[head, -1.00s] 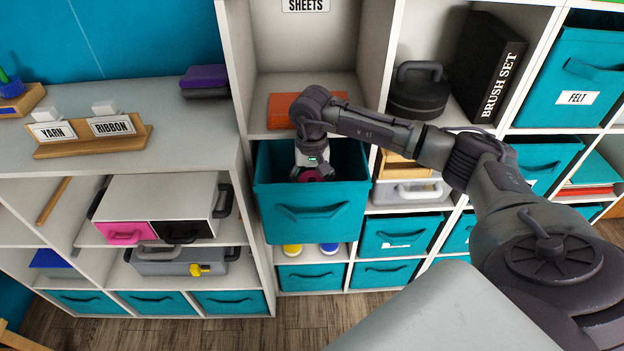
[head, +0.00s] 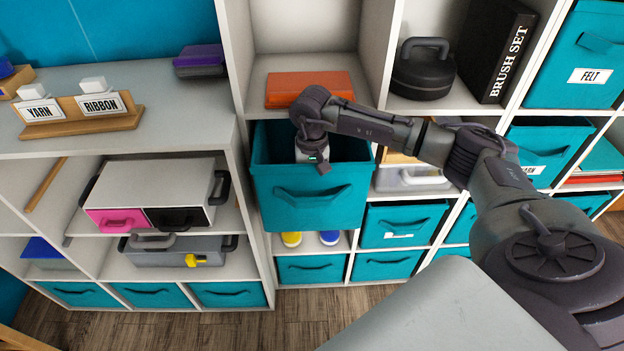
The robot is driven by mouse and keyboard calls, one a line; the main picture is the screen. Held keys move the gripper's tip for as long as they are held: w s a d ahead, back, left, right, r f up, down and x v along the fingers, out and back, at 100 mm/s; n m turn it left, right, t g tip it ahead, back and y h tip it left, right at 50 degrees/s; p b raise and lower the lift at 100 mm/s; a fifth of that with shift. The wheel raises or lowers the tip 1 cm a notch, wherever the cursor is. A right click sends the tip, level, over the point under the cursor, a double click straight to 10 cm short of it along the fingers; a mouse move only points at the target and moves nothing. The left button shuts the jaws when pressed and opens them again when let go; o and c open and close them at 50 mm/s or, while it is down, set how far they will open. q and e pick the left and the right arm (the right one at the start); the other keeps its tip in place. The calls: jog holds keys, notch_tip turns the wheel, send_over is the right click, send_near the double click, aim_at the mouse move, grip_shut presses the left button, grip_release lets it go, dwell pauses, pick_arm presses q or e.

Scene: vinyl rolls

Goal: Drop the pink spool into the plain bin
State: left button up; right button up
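The plain teal bin (head: 310,205) has no label and a handle loop on its front. It sits pulled out from the middle cubby column in the head view. My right gripper (head: 320,167) points down into the bin's open top, its tips partly hidden near the front rim. I cannot tell whether its fingers are open or shut. No pink spool shows now; the inside bottom of the bin is hidden behind its front wall. My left gripper is out of view.
An orange box (head: 309,88) lies on the shelf above the bin. Yellow and blue spools (head: 291,239) stand in the cubby below. A cabinet with yarn and ribbon signs (head: 98,103) stands left.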

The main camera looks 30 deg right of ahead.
jog(key=o, duration=1.2)
jog(key=shift+r, duration=0.1)
notch_tip(320, 180, up, 18)
jog(key=p, duration=1)
dwell(0.7)
dwell(0.3)
